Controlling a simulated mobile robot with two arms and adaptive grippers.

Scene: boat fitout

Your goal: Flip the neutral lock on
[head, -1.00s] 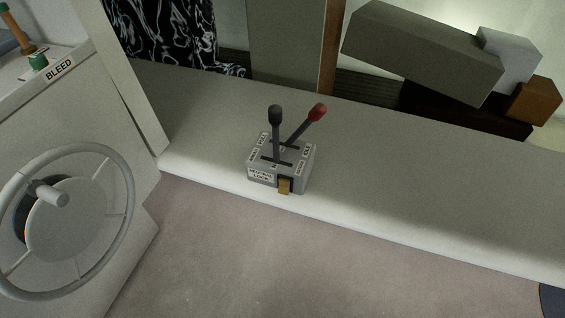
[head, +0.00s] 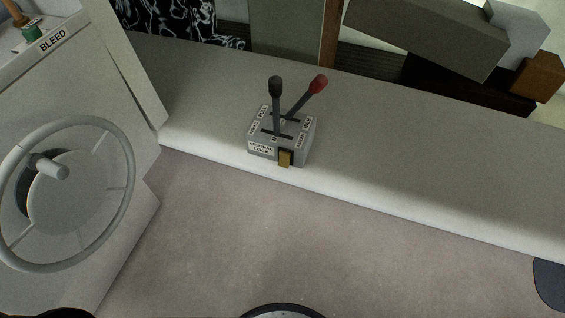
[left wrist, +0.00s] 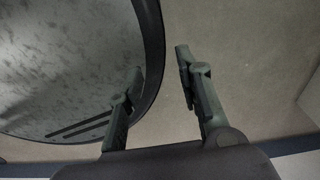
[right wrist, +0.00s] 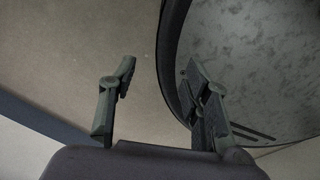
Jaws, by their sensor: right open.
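The neutral lock is a small brass tab (head: 285,158) on the front face of a grey control box (head: 262,149), beside a label reading neutral lock. The box sits on a pale ledge near its front edge. Two levers rise from its top: one with a black knob (head: 275,87) stands nearly upright, and one with a red knob (head: 318,84) leans right. Neither gripper shows in the head view. My left gripper (left wrist: 158,75) is open and empty in the left wrist view. My right gripper (right wrist: 160,80) is open and empty in the right wrist view.
A grey handwheel (head: 127,215) on a white cabinet stands at the left, below a label reading BLEED (head: 53,40). Boxes (head: 430,38) lie at the back right. The ledge (head: 420,165) right of the control box is clear, as is the floor (head: 230,240) before it.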

